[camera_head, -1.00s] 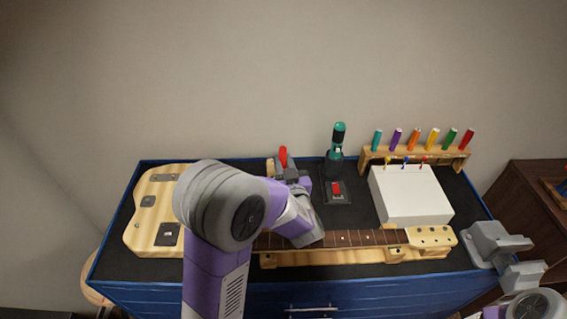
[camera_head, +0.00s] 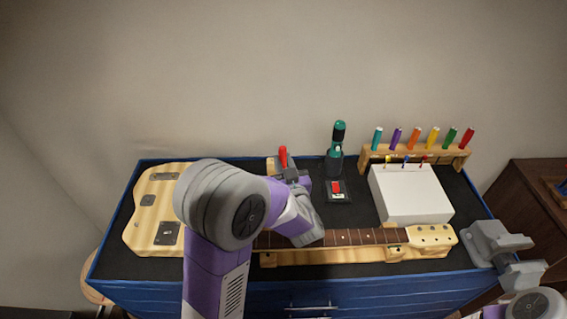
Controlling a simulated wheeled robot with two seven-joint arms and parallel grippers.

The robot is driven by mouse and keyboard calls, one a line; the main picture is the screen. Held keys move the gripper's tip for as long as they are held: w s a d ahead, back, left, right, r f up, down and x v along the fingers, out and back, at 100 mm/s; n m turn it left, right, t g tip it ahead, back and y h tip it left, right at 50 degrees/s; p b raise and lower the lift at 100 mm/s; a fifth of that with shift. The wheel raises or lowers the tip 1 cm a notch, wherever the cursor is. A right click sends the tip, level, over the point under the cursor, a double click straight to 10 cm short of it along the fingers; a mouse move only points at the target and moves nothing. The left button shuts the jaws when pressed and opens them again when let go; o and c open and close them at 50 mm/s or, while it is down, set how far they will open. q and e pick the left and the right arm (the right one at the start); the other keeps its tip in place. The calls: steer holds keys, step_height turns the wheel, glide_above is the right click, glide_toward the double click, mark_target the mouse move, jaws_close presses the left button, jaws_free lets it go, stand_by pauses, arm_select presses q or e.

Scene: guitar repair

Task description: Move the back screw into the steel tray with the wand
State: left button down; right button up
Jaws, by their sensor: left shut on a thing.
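My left gripper (camera_head: 290,175) is over the back middle of the bench, its jaws small and partly hidden by my wrist. It is shut on the wand, whose red handle (camera_head: 283,156) stands nearly upright above the jaws. The wand's lower end is hidden. I cannot make out the back screw or the steel tray; my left arm covers part of the bench and guitar. My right gripper (camera_head: 507,243) is at the bench's front right corner, away from these things; its jaw opening is unclear.
A guitar body (camera_head: 153,212) lies at left, its neck (camera_head: 355,238) running right along the front. A teal-handled tool (camera_head: 338,135) stands upright behind a small red-topped black block (camera_head: 337,189). A white box (camera_head: 410,198) and a wooden rack (camera_head: 417,155) of coloured handles stand at right.

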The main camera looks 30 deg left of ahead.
mark_target(283, 149)
arm_select(q)
steer(key=shift+r+p, duration=3.75)
steer(key=shift+r, duration=0.55)
